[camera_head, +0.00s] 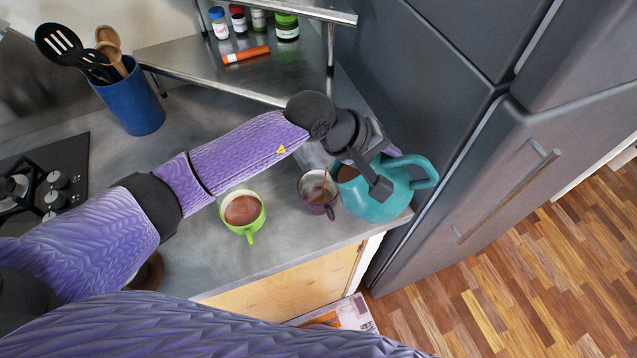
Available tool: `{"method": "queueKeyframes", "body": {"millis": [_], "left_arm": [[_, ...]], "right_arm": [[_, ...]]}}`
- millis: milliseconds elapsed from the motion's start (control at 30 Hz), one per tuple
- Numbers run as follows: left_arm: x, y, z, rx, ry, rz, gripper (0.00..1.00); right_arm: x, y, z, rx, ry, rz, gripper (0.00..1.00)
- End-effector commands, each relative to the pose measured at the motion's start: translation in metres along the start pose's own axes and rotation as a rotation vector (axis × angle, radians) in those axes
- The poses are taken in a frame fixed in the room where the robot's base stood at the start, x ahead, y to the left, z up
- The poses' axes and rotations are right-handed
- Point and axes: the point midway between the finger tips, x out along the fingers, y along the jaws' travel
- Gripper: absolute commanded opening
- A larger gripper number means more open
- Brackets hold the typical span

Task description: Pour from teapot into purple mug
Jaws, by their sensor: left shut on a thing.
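The teal teapot (385,198) is at the right end of the counter, tilted towards the purple mug. Brown liquid shows in its opening. My left gripper (378,182) is shut on the teapot; its fingers partly cover the pot, and the exact grip point is hard to see. The purple mug (318,206) stands upright on the counter just left of the teapot. A thin brown stream runs down into the mug, and some brown liquid shows inside it. My right gripper is not in view.
A green mug (243,212) with brown liquid stands left of the purple mug. A metal shelf (200,65) with several jars is behind, beside a blue utensil holder (133,102). A grey fridge (500,160) is close on the right. A stove (45,180) is at left.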

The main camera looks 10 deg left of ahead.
Motion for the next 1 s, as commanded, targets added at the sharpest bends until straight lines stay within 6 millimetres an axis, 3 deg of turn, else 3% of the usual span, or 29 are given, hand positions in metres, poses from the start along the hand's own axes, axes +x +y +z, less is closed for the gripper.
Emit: {"method": "queueKeyframes", "body": {"millis": [367, 1000], "left_arm": [[-0.001, 0.001, -0.001, -0.002, -0.001, 0.01, 0.0], [-0.002, 0.001, -0.001, -0.007, -0.005, 0.019, 0.0]], "right_arm": [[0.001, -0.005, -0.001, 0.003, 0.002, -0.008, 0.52], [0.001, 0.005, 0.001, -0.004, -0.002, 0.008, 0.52]]}}
